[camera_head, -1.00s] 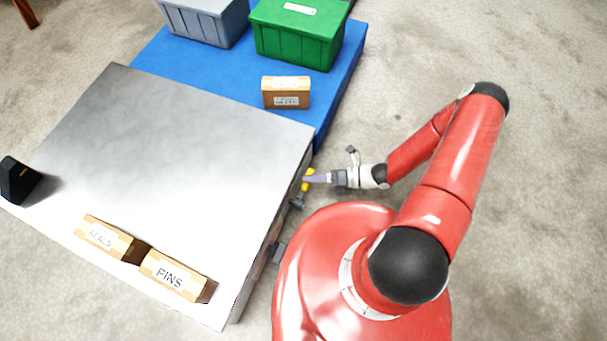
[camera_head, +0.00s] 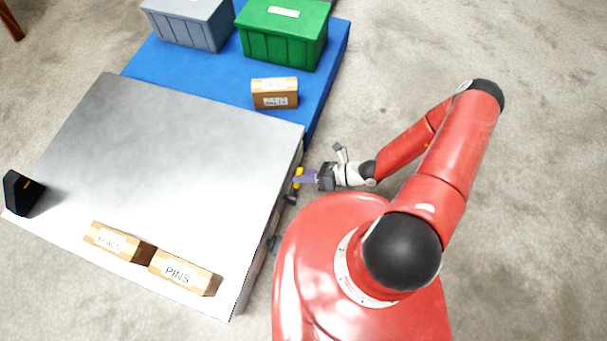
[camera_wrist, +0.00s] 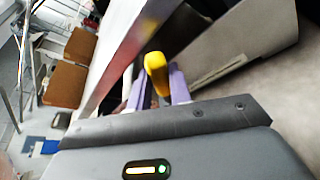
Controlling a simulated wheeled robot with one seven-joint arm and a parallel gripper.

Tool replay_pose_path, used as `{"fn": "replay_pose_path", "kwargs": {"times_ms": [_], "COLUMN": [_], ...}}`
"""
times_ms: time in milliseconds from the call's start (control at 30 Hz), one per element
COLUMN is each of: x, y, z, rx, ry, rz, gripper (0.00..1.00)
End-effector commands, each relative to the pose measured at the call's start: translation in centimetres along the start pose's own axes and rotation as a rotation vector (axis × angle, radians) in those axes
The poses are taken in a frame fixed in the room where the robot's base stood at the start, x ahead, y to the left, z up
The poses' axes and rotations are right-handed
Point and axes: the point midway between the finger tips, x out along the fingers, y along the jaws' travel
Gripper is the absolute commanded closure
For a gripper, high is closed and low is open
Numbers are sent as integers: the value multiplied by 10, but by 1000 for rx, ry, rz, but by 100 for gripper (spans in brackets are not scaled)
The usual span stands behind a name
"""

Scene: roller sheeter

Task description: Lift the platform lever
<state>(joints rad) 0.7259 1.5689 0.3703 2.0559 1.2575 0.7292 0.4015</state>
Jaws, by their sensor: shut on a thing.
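The yellow lever (camera_head: 298,177) is at the right side of the metal platform (camera_head: 190,150), near its far right corner. My gripper (camera_head: 302,179) is shut on the lever, with its purple fingers on either side of it. In the wrist view the yellow lever end (camera_wrist: 157,73) stands between the purple fingers (camera_wrist: 160,88). The lower part of the lever is hidden by the fingers and the gripper body.
Boxes marked PINS (camera_head: 182,272) and SEALS (camera_head: 115,241) and a black block (camera_head: 22,193) stand on the platform. Behind it, a blue base (camera_head: 215,72) carries a green bin (camera_head: 283,34), a grey bin (camera_head: 190,20) and a small box (camera_head: 275,93). Carpet right of these is clear.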

Motion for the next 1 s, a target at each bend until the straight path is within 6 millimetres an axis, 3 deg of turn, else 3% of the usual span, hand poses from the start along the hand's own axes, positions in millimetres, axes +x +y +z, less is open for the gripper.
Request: {"fn": "replay_pose_path", "kwargs": {"times_ms": [200, 233, 367, 700, 1000], "x": [0, 0, 0, -4, -51], "y": [2, 2, 1, 0, 0], "z": [-1, -1, -1, 0, 0], "rx": [-3, -2, -1, -1, -3], "ry": [3, 3, 3, 1, 3], "rz": [4, 4, 3, 1, -2], "gripper": [100, 76, 59, 58, 58]}}
